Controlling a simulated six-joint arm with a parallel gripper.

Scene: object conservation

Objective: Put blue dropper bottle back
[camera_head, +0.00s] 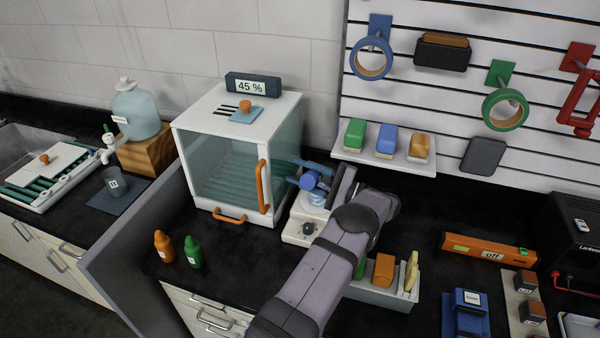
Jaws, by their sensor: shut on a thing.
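The blue dropper bottle (308,181) is in my gripper (316,177), to the right of the glass-fronted cabinet. The gripper is shut on it and holds it above a white device with a dark knob (306,228). The bottle looks tilted, with a round blue end toward the camera; its tip is hidden. A small clear vessel with pale blue contents (317,198) shows just below it, on the device. An orange dropper bottle (163,246) and a green dropper bottle (193,252) stand upright on the dark counter at the left.
The white cabinet (184,150) with orange handles stands close to the left of my gripper. A shelf with coloured blocks (384,156) is on the wall to the right. A grey bin (375,293) lies right of my arm. The counter around the orange and green bottles has free room.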

